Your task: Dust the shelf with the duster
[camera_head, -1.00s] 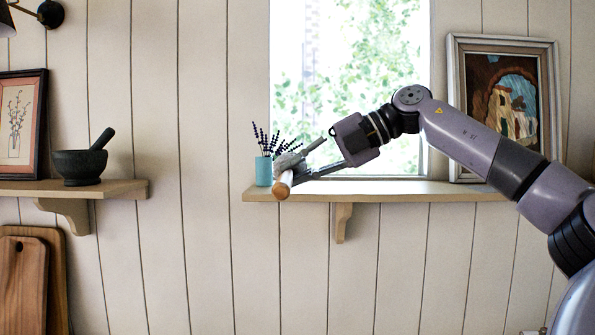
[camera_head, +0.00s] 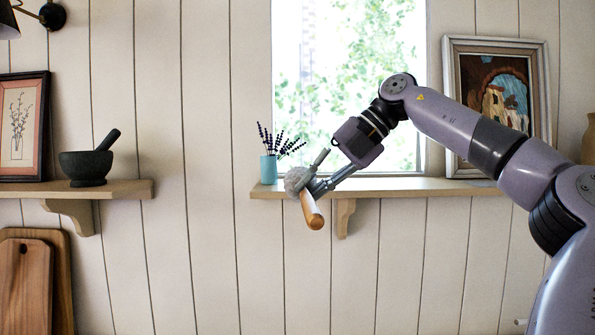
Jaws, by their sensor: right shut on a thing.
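My right gripper (camera_head: 311,190) is shut on the duster at the front edge of the right shelf (camera_head: 400,187). The handle points down and toward me. The fluffy head is partly hidden behind the fingers, and I cannot tell whether it touches the shelf. My left gripper is not in view.
A turquoise vase (camera_head: 268,169) with lavender stands on the shelf just left of the duster. A framed painting (camera_head: 545,100) leans at the right, behind my arm. A stone mortar (camera_head: 85,167) stands on the left shelf (camera_head: 125,190). The shelf between duster and painting looks clear.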

